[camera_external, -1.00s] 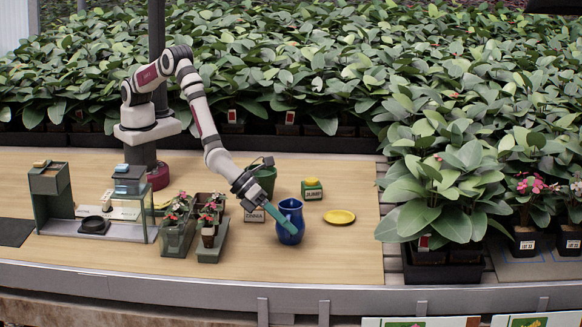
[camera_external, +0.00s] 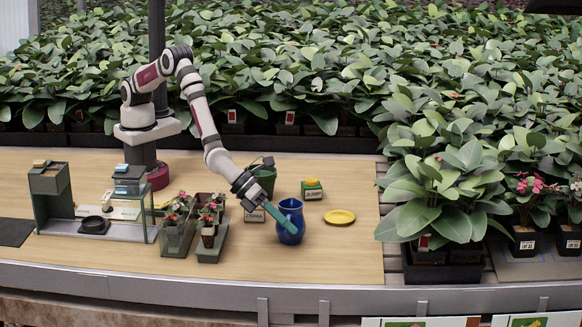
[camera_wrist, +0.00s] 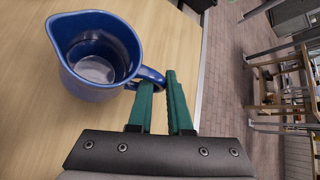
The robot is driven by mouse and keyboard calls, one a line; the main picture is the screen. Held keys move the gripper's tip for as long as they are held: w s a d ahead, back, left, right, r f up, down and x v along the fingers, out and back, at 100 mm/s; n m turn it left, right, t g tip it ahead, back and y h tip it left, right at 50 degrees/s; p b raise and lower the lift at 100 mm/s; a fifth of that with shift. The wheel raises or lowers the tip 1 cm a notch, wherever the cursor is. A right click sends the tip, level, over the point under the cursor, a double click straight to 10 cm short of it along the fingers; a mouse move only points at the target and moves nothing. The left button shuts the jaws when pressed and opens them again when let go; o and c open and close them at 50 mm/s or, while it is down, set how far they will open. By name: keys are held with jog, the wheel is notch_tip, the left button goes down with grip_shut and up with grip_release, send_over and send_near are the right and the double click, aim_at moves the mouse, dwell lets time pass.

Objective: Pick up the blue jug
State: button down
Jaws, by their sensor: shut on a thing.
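My gripper (camera_external: 290,226) reaches down to the jug from the upper left. Its green fingers (camera_wrist: 157,90) are shut on the jug's handle, which passes between them. Part of the handle is hidden by the fingers.
Small potted plants (camera_external: 208,229) are to the left. Large leafy plants (camera_external: 445,190) border the right side. The table front is clear.

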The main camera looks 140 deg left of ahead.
jog(key=shift+r, duration=0.1)
jog(key=shift+r, duration=0.45)
jog(key=s+d+r, duration=0.5)
jog(key=d+r, duration=0.5)
jog(key=shift+d, duration=0.25)
dwell(2.9)
